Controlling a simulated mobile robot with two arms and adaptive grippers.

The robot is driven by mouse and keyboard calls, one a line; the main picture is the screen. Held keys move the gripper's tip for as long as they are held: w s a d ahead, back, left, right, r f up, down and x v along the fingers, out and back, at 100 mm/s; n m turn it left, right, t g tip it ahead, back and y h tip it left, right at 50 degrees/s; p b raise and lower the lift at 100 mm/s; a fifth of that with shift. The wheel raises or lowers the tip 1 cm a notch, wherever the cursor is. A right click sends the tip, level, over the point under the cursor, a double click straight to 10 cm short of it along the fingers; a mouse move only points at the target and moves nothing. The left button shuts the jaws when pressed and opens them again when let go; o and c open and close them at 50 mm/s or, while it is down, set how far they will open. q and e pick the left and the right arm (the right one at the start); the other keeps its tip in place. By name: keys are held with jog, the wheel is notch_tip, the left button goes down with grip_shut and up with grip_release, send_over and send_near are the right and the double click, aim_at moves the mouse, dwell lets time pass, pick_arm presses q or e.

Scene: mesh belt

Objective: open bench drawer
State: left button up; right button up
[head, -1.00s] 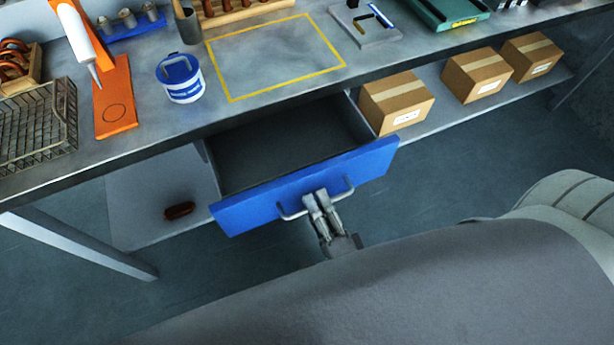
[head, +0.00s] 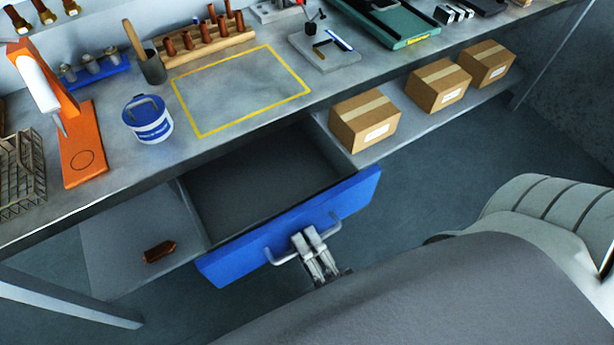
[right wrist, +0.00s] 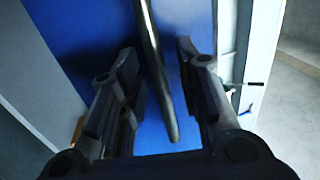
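The blue-fronted bench drawer (head: 235,262) is pulled well out from under the bench, and its dark inside (head: 265,182) looks empty. Its grey bar handle (head: 283,259) runs along the front. My right gripper (head: 308,235) is at the middle of the handle. In the right wrist view, the handle (right wrist: 157,75) passes between the two fingers of my right gripper (right wrist: 158,70), with gaps showing beside it, so the gripper is open around the bar. My left gripper is not in view.
Cardboard boxes (head: 365,122) stand on the shelf right of the drawer. A brown object (head: 159,251) lies on the lower shelf at left. The bench top holds a white-and-blue tub (head: 148,120), an orange stand (head: 82,150) and a wire basket (head: 20,180).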

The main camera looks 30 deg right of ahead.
jog(key=s+f, duration=0.2)
jog(key=s, duration=0.9)
jog(key=shift+s+d+f, duration=0.15)
jog(key=shift+s+d, duration=0.05)
jog(key=shift+s, duration=0.2)
notch_tip(320, 180, down, 25)
jog(key=w+n+g+y, duration=0.2)
jog(key=n+g+y, duration=0.1)
jog(key=n+g, duration=0.75)
jog(key=s+d+f+n+g+h, duration=0.2)
jog(key=s+d+f+n+g, duration=0.2)
jog(key=f, duration=0.4)
jog(key=s+d+f+n+g+h, duration=0.1)
jog(key=s+d+f+n+g, duration=0.3)
jog(key=s+f, duration=0.3)
jog(key=shift+s+d+f+n+g+h, duration=0.2)
jog(key=shift+d+f+n+g+h, duration=0.3)
jog(key=shift+f+n, duration=0.35)
